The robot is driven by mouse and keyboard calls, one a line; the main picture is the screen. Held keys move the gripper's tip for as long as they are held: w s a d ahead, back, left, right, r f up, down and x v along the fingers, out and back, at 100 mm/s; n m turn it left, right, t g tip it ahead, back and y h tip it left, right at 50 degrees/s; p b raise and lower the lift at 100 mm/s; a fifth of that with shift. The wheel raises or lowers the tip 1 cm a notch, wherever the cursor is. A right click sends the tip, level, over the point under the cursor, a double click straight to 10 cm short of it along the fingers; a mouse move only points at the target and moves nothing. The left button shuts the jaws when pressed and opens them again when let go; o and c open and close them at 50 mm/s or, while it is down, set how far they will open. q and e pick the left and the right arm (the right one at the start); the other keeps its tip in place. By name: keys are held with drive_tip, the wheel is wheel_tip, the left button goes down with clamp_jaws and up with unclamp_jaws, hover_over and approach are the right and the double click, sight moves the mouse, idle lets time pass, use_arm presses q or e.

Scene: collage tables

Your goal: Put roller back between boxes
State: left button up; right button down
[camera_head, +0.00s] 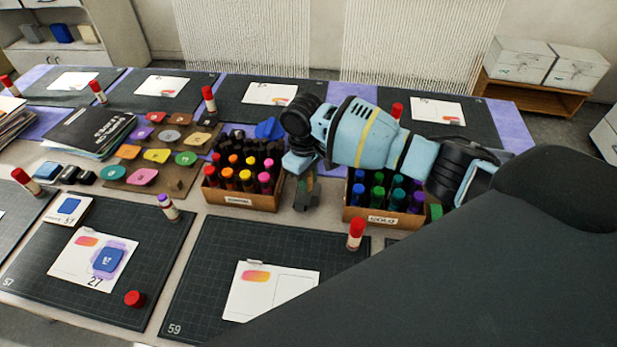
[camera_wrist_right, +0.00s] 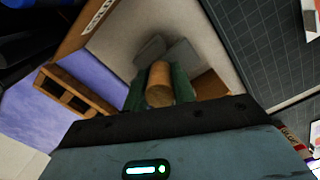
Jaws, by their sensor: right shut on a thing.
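A cardboard box of warm-coloured markers (camera_head: 238,201) stands left of my right gripper (camera_head: 306,198). A box of green, blue and purple markers (camera_head: 383,219) stands to its right. My right gripper points down into the gap between the boxes, close above the table. In the right wrist view it (camera_wrist_right: 159,88) is shut on the roller, whose tan cylindrical end (camera_wrist_right: 159,84) shows between green finger pads. In the head view the fingers hide most of the roller. I cannot tell whether the roller touches the table. My left gripper is not in view.
Dark cutting mats (camera_head: 210,285) with paper cards lie in front. A red cap (camera_head: 134,298) and a red-topped glue stick (camera_head: 356,234) stand near. Coloured pads on a brown board (camera_head: 157,152) and a stack of dark folders (camera_head: 90,133) are at the left.

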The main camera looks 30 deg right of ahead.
drive_tip(key=c, duration=1.5)
unclamp_jaws()
drive_tip(key=shift+s+d+f, duration=0.1)
drive_tip(key=shift+s+f, duration=0.2)
drive_tip(key=shift+f, duration=0.3)
drive_tip(key=o, duration=0.4)
drive_tip(key=shift+f, duration=0.1)
drive_tip(key=shift+c, duration=0.2)
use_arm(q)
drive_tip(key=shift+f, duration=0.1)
use_arm(e)
drive_tip(key=shift+r, duration=0.45)
drive_tip(key=r, duration=0.8)
drive_tip(key=w+r+p, duration=0.1)
drive_tip(key=r, duration=0.3)
drive_tip(key=shift+w+a, duration=0.1)
drive_tip(key=shift+a, duration=0.15)
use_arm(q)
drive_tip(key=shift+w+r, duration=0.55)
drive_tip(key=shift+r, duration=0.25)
use_arm(e)
drive_tip(key=shift+r, duration=0.45)
